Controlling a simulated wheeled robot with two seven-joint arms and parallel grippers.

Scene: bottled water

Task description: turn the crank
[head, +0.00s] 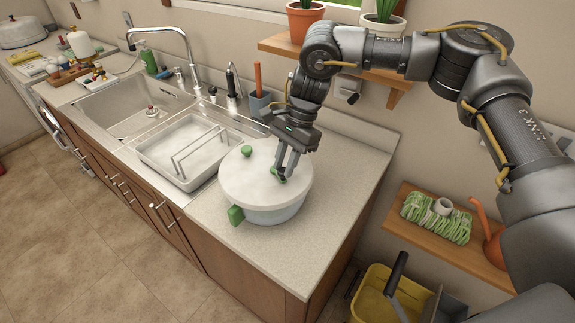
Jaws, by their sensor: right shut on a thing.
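A round white pot-like spinner (236,184) with a white lid stands on the counter. A green knob (246,152) stands up on the far left of the lid. A green side handle (236,215) sticks out at the front left. My right gripper (286,174) reaches down from above and is shut on a green crank knob (277,174) on the lid's right part. The fingers partly hide this knob, and the rest of the crank is hard to make out. My left gripper is not in view.
A white dish tray with a rack (186,158) stands left of the spinner, by the sink (130,110). A cup with an orange-handled tool (259,100) stands behind. Bare counter (345,165) lies to the right. A shelf (395,98) with potted plants hangs above.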

